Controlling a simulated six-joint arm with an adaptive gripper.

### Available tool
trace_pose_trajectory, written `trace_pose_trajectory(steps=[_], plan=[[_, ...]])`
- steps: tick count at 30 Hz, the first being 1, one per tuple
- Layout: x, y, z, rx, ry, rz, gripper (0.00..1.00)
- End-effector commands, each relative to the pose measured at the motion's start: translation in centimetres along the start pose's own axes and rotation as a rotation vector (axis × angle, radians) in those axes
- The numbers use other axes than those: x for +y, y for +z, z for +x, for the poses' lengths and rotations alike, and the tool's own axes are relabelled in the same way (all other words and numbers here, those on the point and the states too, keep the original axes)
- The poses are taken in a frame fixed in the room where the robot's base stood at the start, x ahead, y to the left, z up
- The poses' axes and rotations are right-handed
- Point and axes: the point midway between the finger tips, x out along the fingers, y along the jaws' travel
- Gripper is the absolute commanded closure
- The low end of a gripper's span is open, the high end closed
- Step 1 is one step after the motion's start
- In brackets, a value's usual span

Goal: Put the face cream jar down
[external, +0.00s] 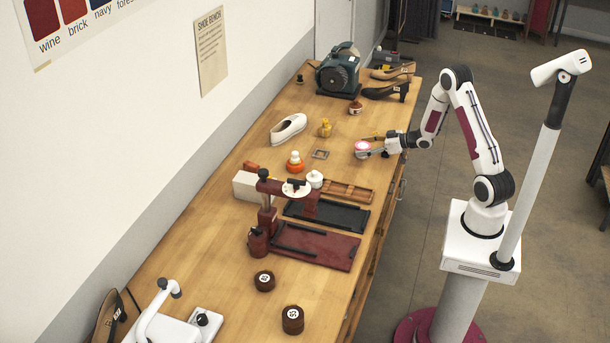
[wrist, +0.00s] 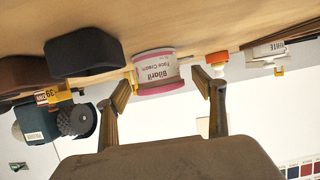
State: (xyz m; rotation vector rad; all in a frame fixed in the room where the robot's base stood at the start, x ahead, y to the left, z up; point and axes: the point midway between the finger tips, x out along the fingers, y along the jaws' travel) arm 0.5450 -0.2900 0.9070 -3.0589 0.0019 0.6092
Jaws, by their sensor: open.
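The face cream jar (wrist: 157,70) is white and pink with a printed label. In the wrist view, which shows the table at the top, it appears to rest on the wooden surface. My gripper (external: 369,150) is open at the bench's right edge, with its fingers on either side of the jar. In the wrist view a gap shows between the jar and the right finger; I cannot tell whether the left finger touches it. In the external view the jar (external: 362,146) shows as a small pinkish round shape at the fingertips.
A wooden tray (external: 347,191) is nearer the camera. A round tin (external: 355,108) and dark shoe (external: 386,91) are farther back.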

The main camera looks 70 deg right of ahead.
Motion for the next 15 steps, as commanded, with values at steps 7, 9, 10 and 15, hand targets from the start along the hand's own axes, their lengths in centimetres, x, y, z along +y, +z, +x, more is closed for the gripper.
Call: trace_pose_trajectory(steps=[7, 9, 10, 15], plan=[[0.01, -0.02, -0.03, 0.0, 0.0, -0.001, 0.31], [0.01, -0.02, -0.04, 0.0, 0.0, -0.001, 0.31], [0.01, -0.02, -0.04, 0.0, 0.0, -0.001, 0.31], [0.01, -0.02, -0.04, 0.0, 0.0, -0.001, 0.7]])
